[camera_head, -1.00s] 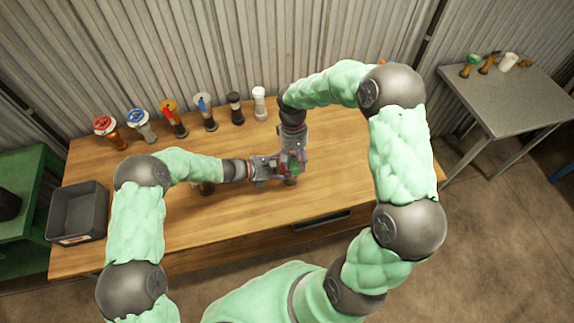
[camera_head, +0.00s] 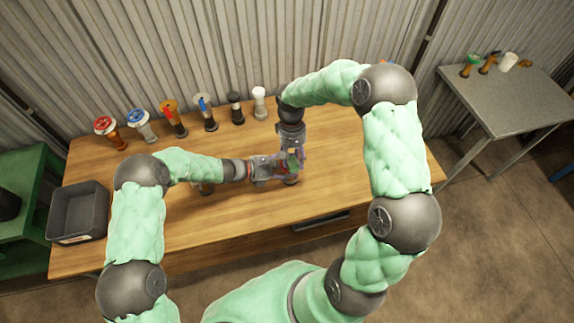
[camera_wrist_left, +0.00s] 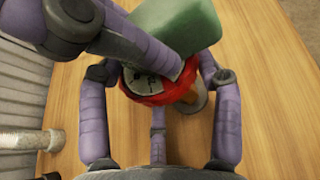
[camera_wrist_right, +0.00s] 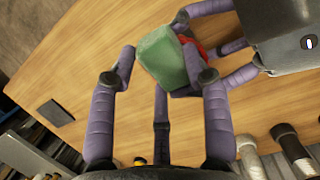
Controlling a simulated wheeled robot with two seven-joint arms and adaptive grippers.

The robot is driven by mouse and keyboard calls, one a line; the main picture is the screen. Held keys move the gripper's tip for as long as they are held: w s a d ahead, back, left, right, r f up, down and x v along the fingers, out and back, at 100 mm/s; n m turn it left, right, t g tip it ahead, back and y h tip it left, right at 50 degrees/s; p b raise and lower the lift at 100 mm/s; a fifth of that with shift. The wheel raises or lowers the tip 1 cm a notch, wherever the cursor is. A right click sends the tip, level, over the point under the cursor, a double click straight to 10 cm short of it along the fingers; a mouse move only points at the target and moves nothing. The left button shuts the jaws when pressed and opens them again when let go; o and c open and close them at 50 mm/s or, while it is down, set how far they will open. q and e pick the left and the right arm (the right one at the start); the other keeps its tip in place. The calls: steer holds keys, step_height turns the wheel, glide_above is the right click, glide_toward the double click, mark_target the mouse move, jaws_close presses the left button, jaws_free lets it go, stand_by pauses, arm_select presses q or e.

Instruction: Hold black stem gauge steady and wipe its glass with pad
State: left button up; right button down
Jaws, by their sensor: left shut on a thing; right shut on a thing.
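A gauge with a red rim and pale dial (camera_wrist_left: 146,84) shows in the left wrist view. Its stem looks orange-brown there, above a round base (camera_wrist_left: 197,103). My left gripper (camera_head: 277,168) is shut on the gauge, its purple fingers on either side. My right gripper (camera_head: 294,154) is shut on a green pad (camera_wrist_right: 165,57). The pad (camera_wrist_left: 185,30) lies against or just over one side of the dial and hides part of it; I cannot tell whether they touch. In the right wrist view, a bit of red rim (camera_wrist_right: 207,49) shows behind the pad.
Several coloured gauges and fittings stand along the back of the wooden table (camera_head: 240,215), including a red one (camera_head: 104,125) and a white one (camera_head: 259,102). A grey bin (camera_head: 62,240) is at the left end. A metal table (camera_head: 515,95) stands apart at right.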

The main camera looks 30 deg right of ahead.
steer(key=shift+w+d, duration=0.15)
steer(key=shift+w, duration=0.45)
steer(key=shift+s, duration=0.15)
steer(key=shift+f, duration=0.15)
stand_by(0.6)
steer(key=shift+s, duration=0.1)
steer(key=shift+s+a, duration=0.3)
steer(key=shift+s, duration=0.6)
steer(key=shift+w+d, duration=0.15)
steer(key=shift+w, duration=0.4)
steer(key=shift+w+d, duration=0.15)
steer(key=shift+w, duration=0.35)
steer(key=shift+s, duration=0.15)
steer(key=shift+s+a+r, duration=0.2)
steer(key=shift+s+a, duration=0.05)
steer(key=shift+s, duration=0.5)
steer(key=shift+w+d+f, duration=0.1)
steer(key=shift+w+d, duration=0.05)
steer(key=shift+w, duration=0.35)
steer(key=shift+w+d+f, duration=0.1)
steer(key=shift+w, duration=0.35)
